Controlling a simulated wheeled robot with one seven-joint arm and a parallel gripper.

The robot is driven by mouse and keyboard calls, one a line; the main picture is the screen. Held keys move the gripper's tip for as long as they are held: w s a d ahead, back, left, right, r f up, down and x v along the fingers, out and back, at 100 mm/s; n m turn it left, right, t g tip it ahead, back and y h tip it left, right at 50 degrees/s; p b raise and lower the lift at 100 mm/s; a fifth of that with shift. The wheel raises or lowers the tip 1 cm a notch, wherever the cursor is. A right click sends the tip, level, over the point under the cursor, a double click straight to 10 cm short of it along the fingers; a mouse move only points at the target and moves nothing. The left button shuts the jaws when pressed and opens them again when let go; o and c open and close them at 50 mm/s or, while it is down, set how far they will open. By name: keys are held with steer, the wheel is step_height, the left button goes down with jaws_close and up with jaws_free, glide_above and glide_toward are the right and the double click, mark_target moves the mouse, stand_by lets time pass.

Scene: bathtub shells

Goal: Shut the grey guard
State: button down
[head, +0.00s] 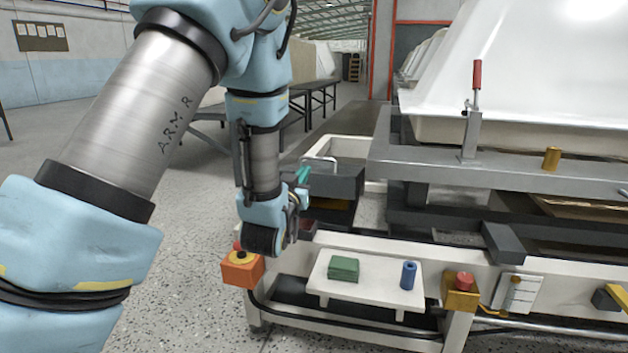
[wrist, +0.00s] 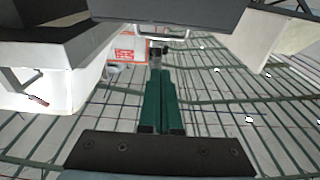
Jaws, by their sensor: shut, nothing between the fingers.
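The grey guard looks to be the dark grey box-like cover (head: 337,183) with a pale bar handle (head: 321,160), beside the frame under the white tub shell. My arm hides its left part, and I cannot tell how far open it stands. In the wrist view a dark grey slab (wrist: 165,12), probably the same guard, crosses the top edge with a thin bar (wrist: 172,36) below it. My gripper (head: 303,174) is at the guard's left side in the head view. Its green fingers (wrist: 161,85) are together and empty; I cannot tell whether they touch the guard.
A white shelf (head: 385,292) holds a green block (head: 343,269) and a blue cylinder (head: 408,275). An orange box with a button (head: 241,269) and a red button on a yellow box (head: 462,288) flank it. A grey frame (head: 500,178) stands right; open floor lies left.

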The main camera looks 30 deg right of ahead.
steer(key=r+b, duration=0.1)
steer(key=b, duration=0.1)
glide_above(312, 172)
steer(key=s, duration=0.2)
steer(key=shift+a, duration=0.4)
steer(key=f, duration=0.1)
steer(key=b, duration=0.1)
steer(key=f, duration=0.1)
steer(key=shift+s+a+f+b, duration=0.2)
steer(key=shift+s+f+b, duration=0.05)
steer(key=shift+f+b, duration=0.1)
steer(key=shift+s+a+f, duration=0.15)
steer(key=shift+f, duration=0.4)
